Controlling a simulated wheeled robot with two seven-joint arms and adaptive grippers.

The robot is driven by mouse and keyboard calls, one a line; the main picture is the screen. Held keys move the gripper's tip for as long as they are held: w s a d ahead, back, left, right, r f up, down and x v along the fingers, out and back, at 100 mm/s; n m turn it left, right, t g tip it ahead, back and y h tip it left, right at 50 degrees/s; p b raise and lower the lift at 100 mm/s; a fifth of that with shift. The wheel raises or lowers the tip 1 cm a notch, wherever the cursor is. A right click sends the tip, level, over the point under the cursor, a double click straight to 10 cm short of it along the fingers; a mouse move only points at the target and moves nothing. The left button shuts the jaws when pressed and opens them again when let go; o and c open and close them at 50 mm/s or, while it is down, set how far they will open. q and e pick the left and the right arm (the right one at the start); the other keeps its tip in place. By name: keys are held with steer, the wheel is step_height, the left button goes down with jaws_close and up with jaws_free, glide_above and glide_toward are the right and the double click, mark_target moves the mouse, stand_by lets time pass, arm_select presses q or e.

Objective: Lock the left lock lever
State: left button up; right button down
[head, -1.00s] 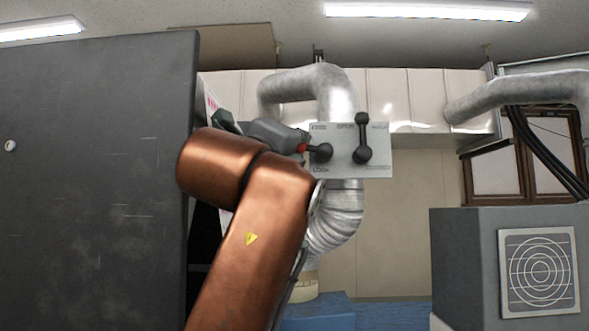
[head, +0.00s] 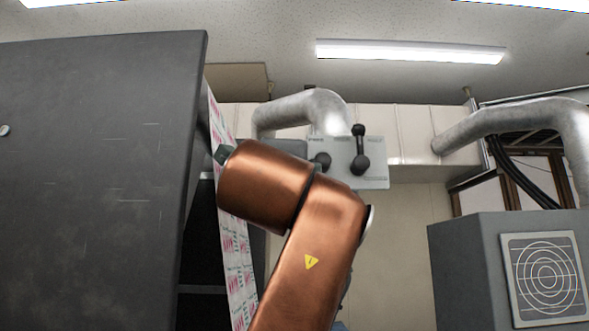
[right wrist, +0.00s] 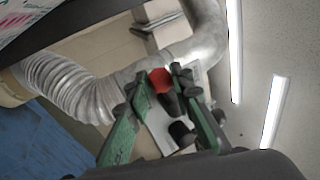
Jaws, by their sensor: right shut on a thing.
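A light grey lock panel (head: 375,178) carries two dark levers. The left lock lever shows only its round black hub (head: 322,161) in the head view; its handle is hidden behind my copper right arm. The right lever (head: 359,150) points straight up. In the right wrist view, my right gripper (right wrist: 158,84) has its green fingers on either side of the left lever's red tip (right wrist: 160,79) and is shut on it. My left gripper is in neither view.
A large dark grey panel (head: 90,180) and a printed web (head: 232,260) stand left of my arm. A silver duct (head: 300,110) runs behind the lock panel. A grey cabinet (head: 460,265) stands at right, with open room between it and my arm.

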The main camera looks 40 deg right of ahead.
steer(key=shift+w+f, duration=0.1)
steer(key=c, duration=1.7)
jaws_free()
steer(key=shift+a, duration=0.1)
steer(key=v, duration=1.2)
steer(key=shift+w, duration=0.1)
